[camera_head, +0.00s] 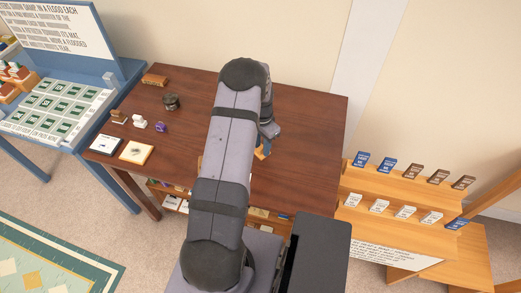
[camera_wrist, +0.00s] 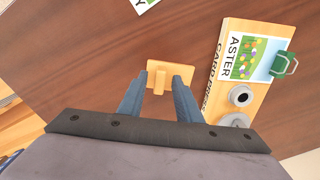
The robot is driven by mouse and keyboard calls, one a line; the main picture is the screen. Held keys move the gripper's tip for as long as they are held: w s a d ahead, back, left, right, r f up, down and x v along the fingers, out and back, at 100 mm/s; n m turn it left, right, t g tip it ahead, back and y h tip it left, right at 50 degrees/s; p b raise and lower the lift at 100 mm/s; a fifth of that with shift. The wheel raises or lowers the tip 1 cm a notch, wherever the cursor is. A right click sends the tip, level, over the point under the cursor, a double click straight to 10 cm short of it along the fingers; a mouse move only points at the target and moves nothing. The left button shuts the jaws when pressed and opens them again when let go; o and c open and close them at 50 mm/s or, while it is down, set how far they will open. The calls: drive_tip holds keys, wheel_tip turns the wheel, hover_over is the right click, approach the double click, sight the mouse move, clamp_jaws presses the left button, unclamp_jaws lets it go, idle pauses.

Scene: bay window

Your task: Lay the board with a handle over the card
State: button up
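The board with a handle (camera_wrist: 185,71) is a small light-wood plate with an upright grip, on the dark table in the wrist view. A bit of light wood also shows below my wrist in the head view (camera_head: 261,153). My gripper (camera_wrist: 161,77) is open, its two blue fingers on either side of the grip with visible gaps. The card (camera_wrist: 239,57), marked ASTER with a flower picture, lies on a light-wood base (camera_wrist: 224,82) to the right in the wrist view. In the head view my arm hides most of this area.
Small items and two tiles (camera_head: 136,151) sit on the table's left side. A stepped card rack (camera_head: 405,205) stands right. The table's back right is clear.

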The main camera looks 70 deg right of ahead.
drive_tip(key=shift+c, duration=0.7)
clamp_jaws()
drive_tip(key=shift+r+p, duration=0.55)
drive_tip(key=shift+r, duration=0.3)
drive_tip(key=shift+r+p, duration=1.1)
drive_tip(key=shift+r, duration=0.6)
